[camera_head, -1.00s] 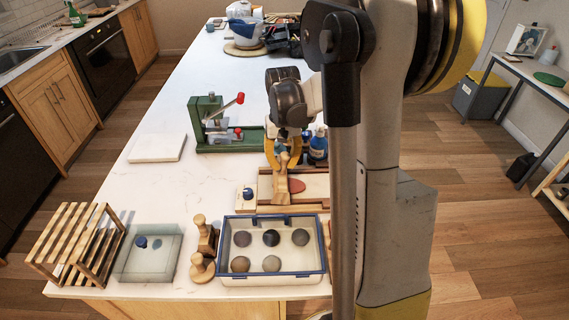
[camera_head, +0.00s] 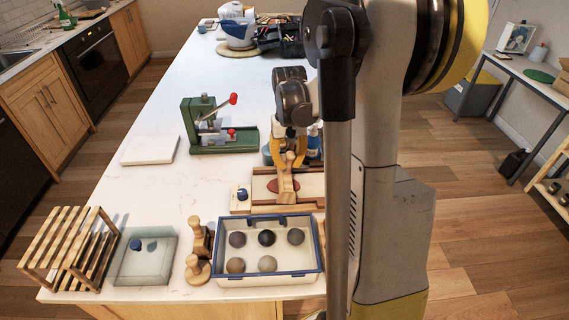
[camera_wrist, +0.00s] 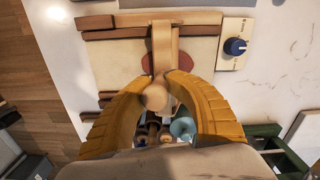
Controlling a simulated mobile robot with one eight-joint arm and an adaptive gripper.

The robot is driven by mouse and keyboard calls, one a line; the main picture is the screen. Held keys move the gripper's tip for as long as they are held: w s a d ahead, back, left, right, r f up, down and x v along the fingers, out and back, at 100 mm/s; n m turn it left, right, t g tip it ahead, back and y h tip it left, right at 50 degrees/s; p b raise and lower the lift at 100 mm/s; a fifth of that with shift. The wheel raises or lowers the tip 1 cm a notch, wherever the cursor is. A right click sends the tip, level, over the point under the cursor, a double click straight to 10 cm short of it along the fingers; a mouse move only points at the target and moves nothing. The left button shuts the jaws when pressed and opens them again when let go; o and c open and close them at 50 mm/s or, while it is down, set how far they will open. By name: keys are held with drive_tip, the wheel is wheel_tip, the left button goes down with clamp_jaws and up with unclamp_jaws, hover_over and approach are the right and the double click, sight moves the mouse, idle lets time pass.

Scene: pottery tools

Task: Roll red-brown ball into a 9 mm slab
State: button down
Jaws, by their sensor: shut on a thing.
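My gripper (camera_head: 289,158) is shut on the knob of a wooden roller (camera_head: 285,188), above the rolling board. In the wrist view, the yellow fingers of my gripper (camera_wrist: 165,82) close around the round knob, and the roller (camera_wrist: 164,45) extends beyond it across the board. The red-brown clay (camera_head: 297,185) lies on the pale bed of the board (camera_head: 262,186). The roller crosses the middle of the clay and hides part of it; the clay shows on both sides in the wrist view (camera_wrist: 186,62). Its thickness cannot be told.
A blue dial (camera_head: 242,194) sits at the board's left end. A blue-rimmed tray (camera_head: 268,279) with several clay balls stands in front. Wooden stamps (camera_head: 197,270) stand left of the tray. A green press (camera_head: 220,140) and bottles are behind.

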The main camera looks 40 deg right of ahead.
sight(289, 153)
drive_tip(key=shift+r, duration=0.1)
wheel_tip(289, 153, up, 6)
drive_tip(key=p, duration=0.4)
drive_tip(key=shift+r+p, duration=0.25)
drive_tip(key=shift+p, duration=0.1)
drive_tip(key=shift+d, duration=0.1)
